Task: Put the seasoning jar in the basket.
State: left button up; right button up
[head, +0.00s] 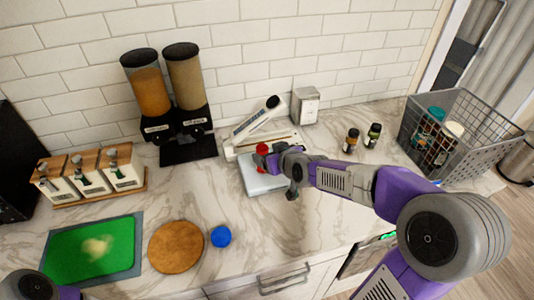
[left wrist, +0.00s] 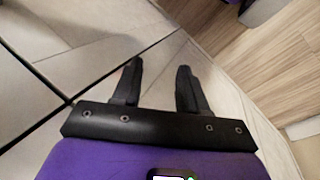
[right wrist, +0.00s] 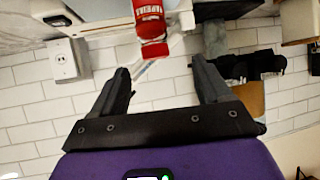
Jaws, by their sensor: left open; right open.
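A red jar (head: 262,151) stands on a white, flat scale-like device (head: 256,184) in mid-counter. It also shows in the right wrist view (right wrist: 150,25), ahead of the fingers and roughly between their lines. My right gripper (head: 281,174) is open and empty, close beside the red jar; part of the jar's surroundings is hidden by it. Two small dark bottles (head: 373,136) (head: 351,141) stand farther right. The grey wire basket (head: 480,112) stands at the counter's right end with several jars inside.
A canister rack (head: 100,190), green cutting board (head: 95,248), round wooden board (head: 176,246) and blue ball-like object (head: 221,236) are at left. Counter between the scale and basket is mostly free.

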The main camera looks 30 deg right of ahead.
aim_at(262, 147)
jog(key=w+g+p, duration=0.2)
jog(key=p, duration=0.1)
jog(key=w+g+p, duration=0.2)
jog(key=p, duration=0.1)
jog(key=w+r+g+y+p, duration=0.1)
jog(key=w+g+p, duration=0.1)
jog(key=p, duration=0.1)
jog(key=shift+w+d+r+p, duration=0.1)
jog(key=shift+w+d+p, duration=0.2)
jog(key=shift+p, duration=0.05)
jog(key=g+p, duration=0.1)
jog(key=p, duration=0.1)
jog(key=g+p, duration=0.2)
jog(key=p, duration=0.1)
jog(key=w+g+p, duration=0.1)
jog(key=g+p, duration=0.1)
jog(key=p, duration=0.1)
jog(key=shift+d+h, duration=0.25)
jog(key=shift+h, duration=0.05)
jog(key=shift+s+g, duration=0.1)
jog(key=shift+g, duration=0.2)
jog(key=f, duration=0.2)
jog(key=f+p, duration=0.1)
jog(key=f, duration=0.4)
jog(key=shift+s+a+p, duration=0.15)
jog(key=shift+s+p, duration=0.2)
jog(key=shift+f, duration=0.55)
jog(key=shift+r, duration=0.1)
jog(key=c, duration=1.3)
